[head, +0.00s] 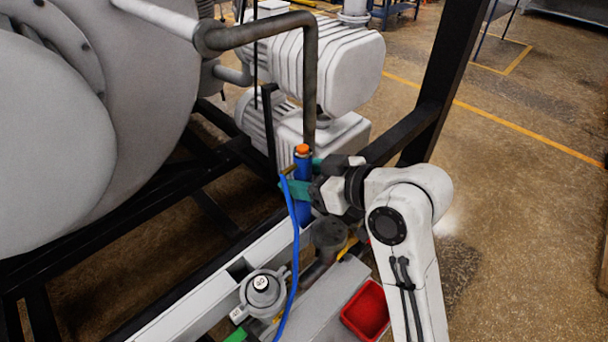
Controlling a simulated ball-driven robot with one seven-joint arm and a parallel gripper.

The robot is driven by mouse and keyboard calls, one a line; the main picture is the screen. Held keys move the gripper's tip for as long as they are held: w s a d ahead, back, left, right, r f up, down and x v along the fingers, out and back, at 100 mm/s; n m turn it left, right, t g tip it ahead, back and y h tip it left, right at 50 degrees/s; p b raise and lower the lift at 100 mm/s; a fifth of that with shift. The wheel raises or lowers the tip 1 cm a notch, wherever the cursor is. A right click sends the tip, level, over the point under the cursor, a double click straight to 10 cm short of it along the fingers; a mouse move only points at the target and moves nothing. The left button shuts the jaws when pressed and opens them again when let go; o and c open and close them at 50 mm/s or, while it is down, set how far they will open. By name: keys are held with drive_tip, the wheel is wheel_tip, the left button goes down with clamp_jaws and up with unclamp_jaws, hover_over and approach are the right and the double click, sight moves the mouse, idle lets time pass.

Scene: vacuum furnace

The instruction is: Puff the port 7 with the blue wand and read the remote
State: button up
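The blue wand (303,166) is an upright blue cylinder with an orange top and a small brass nozzle pointing left. A blue hose (294,262) hangs from it. My gripper (303,188), with teal fingers, comes in from the right and is closed around the wand's body. It holds the wand above the pale rail, in front of the pumps. A grey round fitting (262,290) with a small white label on top sits on the rail below; I cannot read the label. I cannot pick out port 7 or the remote.
The large grey furnace vessel (60,150) fills the left. White ribbed pumps (335,68) and a bent dark pipe (311,70) stand just behind the wand. A black frame post (445,75) rises at right. A red bin (366,312) sits at the front. Floor at right is clear.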

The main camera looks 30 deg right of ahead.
drive_tip(key=shift+o, duration=1)
drive_tip(key=p+v, duration=0.6)
drive_tip(key=v, duration=0.4)
drive_tip(key=shift+s+d, duration=0.2)
drive_tip(key=shift+s, duration=0.1)
drive_tip(key=shift+r, duration=0.1)
drive_tip(key=shift+c, duration=0.2)
idle(1.1)
clamp_jaws()
idle(0.4)
idle(1.1)
